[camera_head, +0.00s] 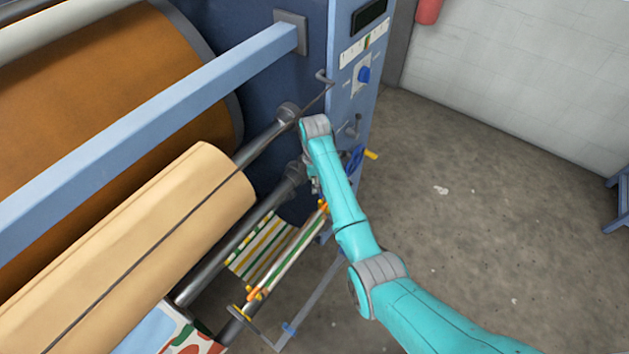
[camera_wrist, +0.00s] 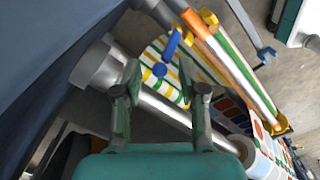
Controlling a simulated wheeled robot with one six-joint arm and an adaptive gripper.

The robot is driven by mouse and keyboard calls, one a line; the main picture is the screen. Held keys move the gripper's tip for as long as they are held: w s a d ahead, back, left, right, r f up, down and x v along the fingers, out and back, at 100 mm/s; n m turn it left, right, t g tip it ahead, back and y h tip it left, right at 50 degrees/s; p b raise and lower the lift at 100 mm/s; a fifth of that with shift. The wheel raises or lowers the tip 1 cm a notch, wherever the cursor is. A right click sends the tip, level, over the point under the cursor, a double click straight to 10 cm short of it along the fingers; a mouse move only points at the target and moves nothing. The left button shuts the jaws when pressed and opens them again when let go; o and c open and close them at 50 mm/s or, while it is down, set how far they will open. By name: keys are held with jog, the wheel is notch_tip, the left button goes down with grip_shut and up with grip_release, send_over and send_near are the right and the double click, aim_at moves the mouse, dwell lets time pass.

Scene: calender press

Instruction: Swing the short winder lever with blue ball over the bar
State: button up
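In the wrist view, a blue ball (camera_wrist: 160,70) shows just ahead of and between the two fingertips of my gripper (camera_wrist: 166,83). A short blue cylinder (camera_wrist: 173,44) lies beyond the ball; whether they form one lever is unclear. My gripper is open, with a clear gap between its fingers and nothing held. A grey metal bar (camera_wrist: 178,114) passes below the ball, behind the fingers. In the head view my gripper (camera_head: 314,186) is by the bar ends, largely hidden by my arm. I cannot make out the blue ball there.
A striped roll (camera_head: 262,250) with a yellow-ended rod lies below the bars. A tan roll (camera_head: 130,225) and a light blue beam (camera_head: 150,125) are at the left. The control panel (camera_head: 352,70) stands behind my gripper. The floor (camera_head: 480,190) at right is clear.

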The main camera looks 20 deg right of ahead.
grip_shut()
jog(key=s+d+t+y, duration=0.1)
jog(key=s+t+y, duration=0.1)
jog(key=t, duration=0.1)
jog(key=shift+s+d+r, duration=0.1)
jog(key=shift+d+r, duration=0.2)
jog(key=shift+d, duration=0.05)
jog(key=s+d+t+y, duration=0.1)
jog(key=t, duration=0.1)
jog(key=s+t+y, duration=0.1)
jog(key=y, duration=0.1)
jog(key=shift+s+d+f+t, duration=0.15)
jog(key=shift+s+d+t, duration=0.05)
jog(key=shift+d+t, duration=0.2)
jog(key=s+d+f+t+y, duration=0.2)
jog(key=s+f+t+y, duration=0.1)
jog(key=t, duration=0.4)
jog(key=shift+s+d+f+t+y, duration=0.35)
jog(key=shift+f+y, duration=0.25)
jog(key=shift+y, duration=0.7)
jog(key=shift+a, duration=0.1)
